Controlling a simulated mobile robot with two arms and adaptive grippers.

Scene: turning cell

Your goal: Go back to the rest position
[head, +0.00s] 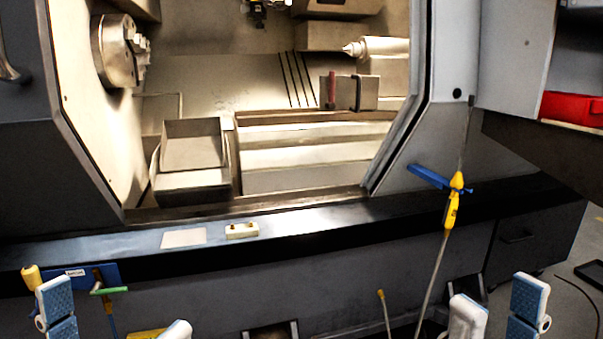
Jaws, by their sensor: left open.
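My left gripper (115,314) is at the bottom left of the head view, in front of the machine's lower front. Its blue-and-white padded fingers are wide apart, with nothing seen between them. My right gripper (498,306) is at the bottom right. Its two fingers stand apart with a narrower gap, and I see nothing held there. The lower parts of both grippers are cut off by the picture's edge.
The lathe stands open ahead, with its chuck (117,50) at upper left and a grey bin (192,150) inside. A yellow-handled tool (452,207) hangs from a blue holder (437,178). A blue board (88,275) hangs near my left gripper. A red box (572,108) is at right.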

